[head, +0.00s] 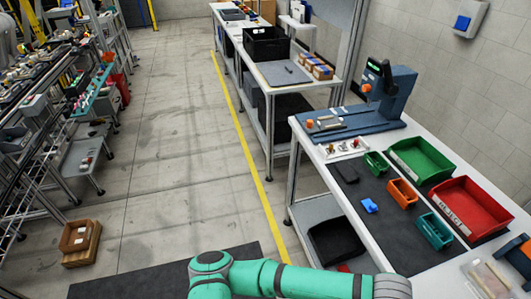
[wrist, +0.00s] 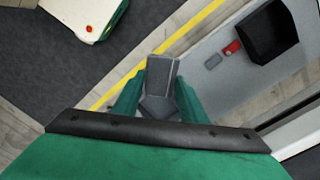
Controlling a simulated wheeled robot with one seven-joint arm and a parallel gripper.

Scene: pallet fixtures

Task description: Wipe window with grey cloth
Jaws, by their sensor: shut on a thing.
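In the wrist view my gripper (wrist: 159,82) has its green fingers closed on either side of a small grey folded thing (wrist: 161,75), which looks like the grey cloth. It is held above the floor, beside the bench's lower shelf. In the head view my green arm crosses the bottom edge, and the gripper and cloth are out of sight. I cannot make out a clear window; a blue bench device (head: 388,98) with a small lit green display stands on the bench at the right.
The bench holds a green bin (head: 419,158), a red bin (head: 468,207), small trays and a blue piece (head: 369,205) on a dark mat. A black bin (wrist: 268,32) sits on the lower shelf. Floor left of the yellow line (head: 245,130) is largely clear.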

